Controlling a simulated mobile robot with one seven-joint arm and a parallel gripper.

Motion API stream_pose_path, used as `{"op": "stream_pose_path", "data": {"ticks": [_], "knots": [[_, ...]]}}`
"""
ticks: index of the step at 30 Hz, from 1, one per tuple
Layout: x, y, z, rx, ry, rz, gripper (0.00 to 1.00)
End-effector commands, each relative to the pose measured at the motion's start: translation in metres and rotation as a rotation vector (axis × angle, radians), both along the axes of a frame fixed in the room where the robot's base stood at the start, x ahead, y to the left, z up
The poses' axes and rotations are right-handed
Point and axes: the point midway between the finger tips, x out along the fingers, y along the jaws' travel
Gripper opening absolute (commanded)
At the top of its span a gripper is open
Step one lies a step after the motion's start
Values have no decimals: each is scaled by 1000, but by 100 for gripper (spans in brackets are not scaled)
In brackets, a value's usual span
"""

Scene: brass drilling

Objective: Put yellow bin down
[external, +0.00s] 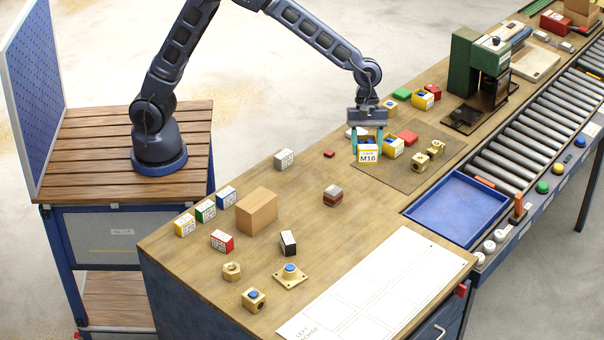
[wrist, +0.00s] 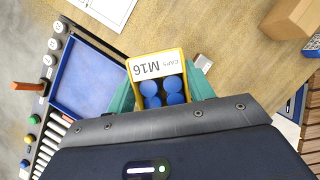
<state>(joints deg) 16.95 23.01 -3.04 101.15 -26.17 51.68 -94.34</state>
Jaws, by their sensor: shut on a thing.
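The yellow bin (external: 368,153) has a white label reading M16. In the wrist view the yellow bin (wrist: 157,69) holds several blue caps (wrist: 163,90), and its label also reads CAPS. My gripper (external: 367,142) has teal fingers on both sides of the bin and is shut on it. In the wrist view my gripper (wrist: 163,92) shows a finger at each side of the bin. The bin is upright at the near edge of a brown mat (external: 398,182); I cannot tell whether it touches the surface.
Brass parts (external: 421,161) lie on the mat. A blue tray (external: 456,208) sits at the right. The workbench (external: 345,235) has bare wood in front.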

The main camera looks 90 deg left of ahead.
Motion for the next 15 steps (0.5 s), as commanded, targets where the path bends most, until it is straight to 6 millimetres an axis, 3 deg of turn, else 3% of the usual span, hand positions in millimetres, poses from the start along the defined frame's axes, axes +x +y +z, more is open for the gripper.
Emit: {"op": "stream_pose_path", "data": {"ticks": [1, 6, 10, 15], "knots": [[-10, -20, 6, -2, -3, -59, 28], [-43, -74, 20, -2, -9, -238, 28], [-62, -100, 28, -3, -11, -332, 28], [-74, -115, 31, -2, -14, -389, 28]]}}
